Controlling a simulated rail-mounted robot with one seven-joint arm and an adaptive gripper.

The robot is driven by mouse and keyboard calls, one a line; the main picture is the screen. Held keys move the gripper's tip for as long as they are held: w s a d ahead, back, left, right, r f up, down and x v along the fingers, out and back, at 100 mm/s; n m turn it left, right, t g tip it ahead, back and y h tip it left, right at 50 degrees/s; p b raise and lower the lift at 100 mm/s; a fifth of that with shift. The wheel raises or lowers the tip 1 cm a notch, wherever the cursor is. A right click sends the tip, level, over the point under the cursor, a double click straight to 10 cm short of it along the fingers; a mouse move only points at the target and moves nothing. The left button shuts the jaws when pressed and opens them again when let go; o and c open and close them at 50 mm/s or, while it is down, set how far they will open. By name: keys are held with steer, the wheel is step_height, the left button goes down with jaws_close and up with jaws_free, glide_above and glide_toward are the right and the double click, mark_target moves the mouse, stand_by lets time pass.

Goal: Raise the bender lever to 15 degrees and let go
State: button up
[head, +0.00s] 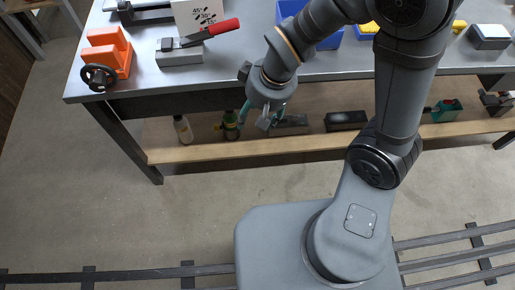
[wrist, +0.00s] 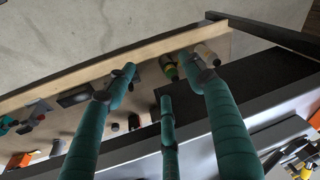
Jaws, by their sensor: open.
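The bender is a grey block (head: 180,52) on the bench at the upper left of the head view. Its dark lever (head: 197,40) ends in a red handle (head: 222,27) pointing right and slightly up in the picture. A white angle card (head: 200,14) marked 45, 30 and 15 stands behind it. I cannot read the lever's exact angle. My gripper (head: 260,115) is in front of the bench edge, right of and nearer than the handle, apart from it. Its teal fingers are spread and empty, also in the wrist view (wrist: 157,65). I cannot make out the lever there.
An orange block (head: 108,55) with a black handwheel (head: 98,77) sits left of the bender. A blue bin (head: 325,42) lies right, behind my arm. A wooden lower shelf (head: 300,145) holds bottles (head: 183,129) and dark boxes (head: 345,120).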

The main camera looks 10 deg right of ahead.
steer(key=s+f+n+b, duration=0.1)
steer(key=s+f+b, duration=0.2)
steer(key=f+b, duration=0.3)
steer(key=shift+s+f+n, duration=0.25)
steer(key=shift+f+n, duration=0.05)
steer(key=shift+f, duration=0.35)
steer(key=w+r+m+p, duration=0.3)
steer(key=w+r+p, duration=0.2)
steer(key=r+p, duration=0.5)
steer(key=w+d+r+m+p, duration=0.1)
steer(key=w+r+m+p, duration=0.3)
steer(key=r+p, duration=0.6)
steer(key=shift+w+p, duration=0.6)
steer(key=shift+w, duration=0.35)
